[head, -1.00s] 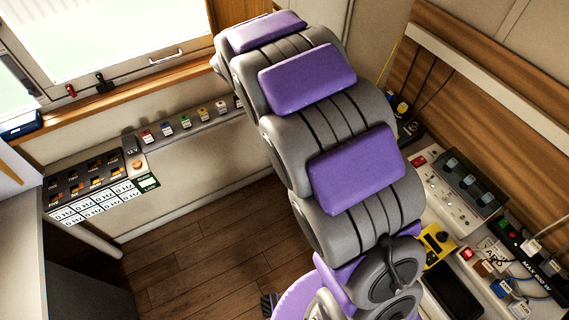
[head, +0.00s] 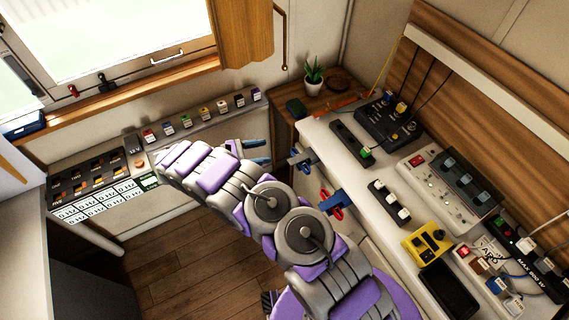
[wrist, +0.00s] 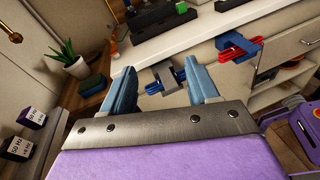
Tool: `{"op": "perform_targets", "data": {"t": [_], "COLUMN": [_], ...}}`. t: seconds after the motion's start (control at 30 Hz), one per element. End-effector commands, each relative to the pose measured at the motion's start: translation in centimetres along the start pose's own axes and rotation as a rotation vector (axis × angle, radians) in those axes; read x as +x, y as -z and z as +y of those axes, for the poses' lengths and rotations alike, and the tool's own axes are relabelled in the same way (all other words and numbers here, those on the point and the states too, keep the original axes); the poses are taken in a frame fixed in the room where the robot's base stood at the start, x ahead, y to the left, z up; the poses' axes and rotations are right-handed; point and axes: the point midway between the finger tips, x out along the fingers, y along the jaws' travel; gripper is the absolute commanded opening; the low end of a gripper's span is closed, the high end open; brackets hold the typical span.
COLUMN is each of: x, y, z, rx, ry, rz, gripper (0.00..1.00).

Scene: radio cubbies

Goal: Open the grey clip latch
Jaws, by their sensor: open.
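The grey clip latch (head: 303,159) is fixed at the front edge of the white counter, near its far end. The wrist view also shows my gripper (wrist: 164,80) open, with a visible gap before the clip.
The white counter (head: 325,128) carries switch boxes, a yellow controller (head: 427,242) and plugs. A potted plant (head: 314,76) stands on the wooden corner shelf. The wooden floor (head: 190,255) is clear.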

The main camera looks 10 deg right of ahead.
Motion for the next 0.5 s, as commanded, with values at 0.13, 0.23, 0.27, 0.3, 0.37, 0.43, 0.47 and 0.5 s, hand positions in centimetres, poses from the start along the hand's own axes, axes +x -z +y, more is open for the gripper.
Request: {"op": "perform_targets", "data": {"t": [0.13,0.23,0.27,0.3,0.37,0.43,0.47,0.5], "x": [-2.5,-4.0,-4.3,-4.7,-5.3,-5.8,-5.9,-6.1], "y": [5.0,7.7,8.4,9.3,10.3,11.4,11.7,12.0], "z": [-1.2,-2.1,-2.6,-3.0,-3.6,-4.2,-4.4,-4.6], "rx": [-0.068,-0.102,-0.113,-0.126,-0.138,-0.151,-0.154,-0.158], "ry": [-0.089,-0.14,-0.152,-0.168,-0.188,-0.205,-0.211,-0.218], "rz": [-0.041,-0.066,-0.074,-0.084,-0.092,-0.1,-0.103,-0.107], "gripper": [0.6,0.6,0.6,0.6,0.6,0.6,0.6,0.6]}}
